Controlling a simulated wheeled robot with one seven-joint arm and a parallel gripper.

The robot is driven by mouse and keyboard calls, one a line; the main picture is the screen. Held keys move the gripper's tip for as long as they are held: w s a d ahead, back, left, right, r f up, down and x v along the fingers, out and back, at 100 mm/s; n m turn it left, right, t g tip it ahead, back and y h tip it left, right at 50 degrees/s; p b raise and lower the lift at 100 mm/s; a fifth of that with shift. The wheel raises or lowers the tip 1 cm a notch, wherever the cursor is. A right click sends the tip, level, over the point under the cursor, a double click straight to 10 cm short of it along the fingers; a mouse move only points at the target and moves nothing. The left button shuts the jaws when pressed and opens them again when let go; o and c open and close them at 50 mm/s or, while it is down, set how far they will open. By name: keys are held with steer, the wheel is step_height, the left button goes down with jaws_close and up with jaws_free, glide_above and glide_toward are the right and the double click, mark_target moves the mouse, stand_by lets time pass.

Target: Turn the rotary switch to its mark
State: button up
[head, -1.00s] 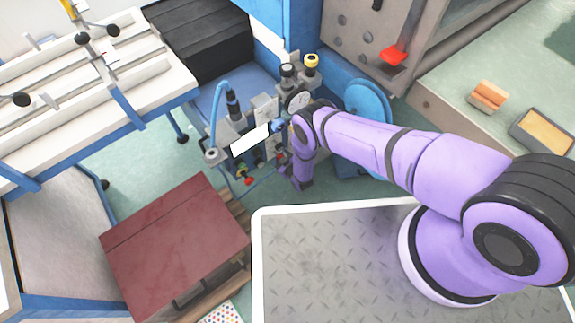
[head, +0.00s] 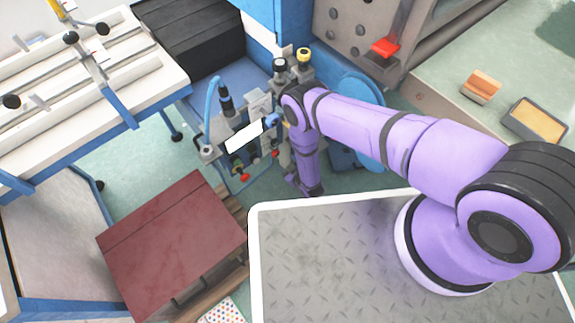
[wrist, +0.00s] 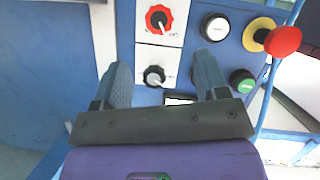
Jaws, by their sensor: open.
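In the wrist view a black rotary knob (wrist: 155,75) with a pale pointer sits on a white plate, between my gripper's fingers in the picture. Above it is a red-rimmed rotary knob (wrist: 159,18) with a pale pointer and small markings below it. Which of the two is the task's switch, and where its mark lies, I cannot tell. My gripper (wrist: 162,80) is open, one finger on each side of the black knob, with nothing held. Contact with the knob does not show. In the head view the arm hides the fingers and knobs.
In the wrist view a white button (wrist: 215,28), a green button (wrist: 242,82) and a red mushroom button (wrist: 282,41) on a yellow base stand to the right. A small display (wrist: 180,99) lies below. In the head view a dark red box (head: 172,245) stands nearby.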

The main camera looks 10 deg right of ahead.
mark_target(277, 154)
steer(key=w+a+f+m, duration=0.1)
steer(key=w, duration=0.2)
steer(key=w+a+f+m+g+y, duration=0.1)
steer(key=w+a, duration=0.1)
steer(key=w, duration=0.1)
steer(key=w+a+f+m+y, duration=0.1)
steer(key=w+f+m, duration=0.1)
steer(key=shift+w+a+g, duration=0.2)
steer(key=shift+w+g, duration=0.1)
steer(key=shift+w, duration=0.1)
stand_by(0.4)
